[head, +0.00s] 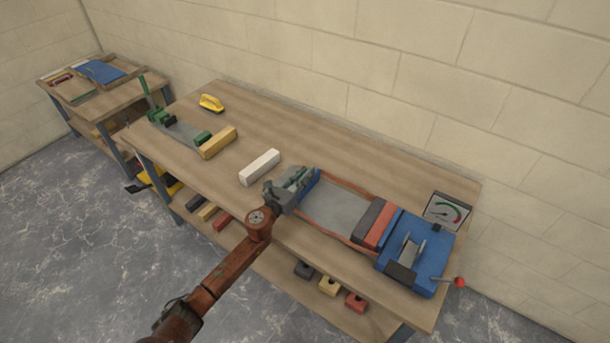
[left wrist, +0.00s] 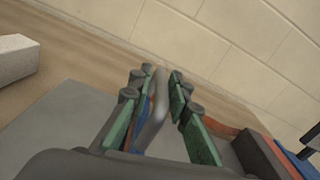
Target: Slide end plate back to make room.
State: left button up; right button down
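A press with a blue body (head: 415,245), red side rails and a grey bed (head: 335,205) lies on the right half of the bench. A blue end plate (head: 309,187) stands at the bed's left end, partly hidden by my left gripper (head: 293,183). In the left wrist view, a grey upright bar (left wrist: 154,112) stands between the green-padded fingers of the left gripper (left wrist: 160,100), with some blue behind it. The bar is close to the left finger and a gap shows at the right finger. My right gripper is out of view.
A dark grey block (head: 368,218) and a red block (head: 382,226) sit against the blue body. A white block (head: 260,167), a tan block (head: 218,142) and a yellow tool (head: 211,103) lie leftward.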

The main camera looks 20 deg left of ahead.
pick_arm(q)
jog(key=shift+o, duration=0.9)
jog(key=shift+d, duration=0.1)
jog(key=shift+s, duration=0.15)
jog(key=s+a, duration=0.2)
jog(key=s, duration=0.9)
jog(key=shift+s+a, duration=0.15)
jog(key=shift+s, duration=0.1)
